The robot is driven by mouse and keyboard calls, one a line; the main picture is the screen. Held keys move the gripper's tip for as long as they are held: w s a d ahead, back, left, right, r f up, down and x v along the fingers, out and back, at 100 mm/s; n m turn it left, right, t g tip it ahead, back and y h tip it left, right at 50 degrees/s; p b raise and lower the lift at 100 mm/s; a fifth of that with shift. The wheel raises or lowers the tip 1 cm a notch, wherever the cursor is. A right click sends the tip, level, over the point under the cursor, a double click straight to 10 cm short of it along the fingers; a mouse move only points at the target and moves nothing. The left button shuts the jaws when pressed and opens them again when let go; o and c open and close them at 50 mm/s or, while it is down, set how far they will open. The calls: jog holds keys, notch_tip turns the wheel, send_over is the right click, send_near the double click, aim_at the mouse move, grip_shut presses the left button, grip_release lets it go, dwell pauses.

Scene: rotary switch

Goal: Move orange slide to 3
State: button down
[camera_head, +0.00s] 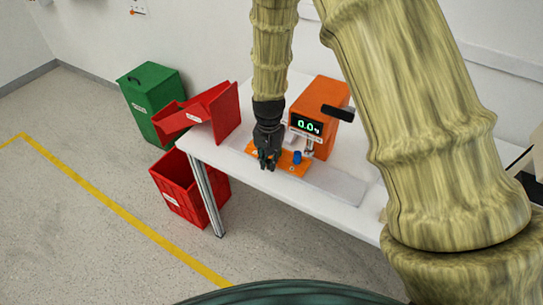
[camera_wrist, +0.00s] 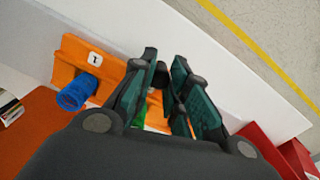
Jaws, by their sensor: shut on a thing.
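The orange slide (camera_head: 292,167) is a low orange plate on the white table in front of an orange box. In the wrist view the orange plate (camera_wrist: 68,62) carries a white label "1" and a blue knob (camera_wrist: 77,92) left of my fingers. The blue knob also shows in the head view (camera_head: 297,157). My gripper (camera_head: 267,163) points down at the left part of the plate. Label 3 is not visible.
The orange box (camera_head: 323,100) has a green display reading about 0.0 and a black part on its right. Another red crate (camera_head: 180,190) and a green bin (camera_head: 150,98) stand on the floor.

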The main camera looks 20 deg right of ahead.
jog(key=c, duration=1.6)
grip_release()
jog(key=shift+w, duration=0.1)
jog(key=shift+r, duration=0.15)
notch_tip(320, 180, up, 12)
jog(key=shift+f, duration=0.1)
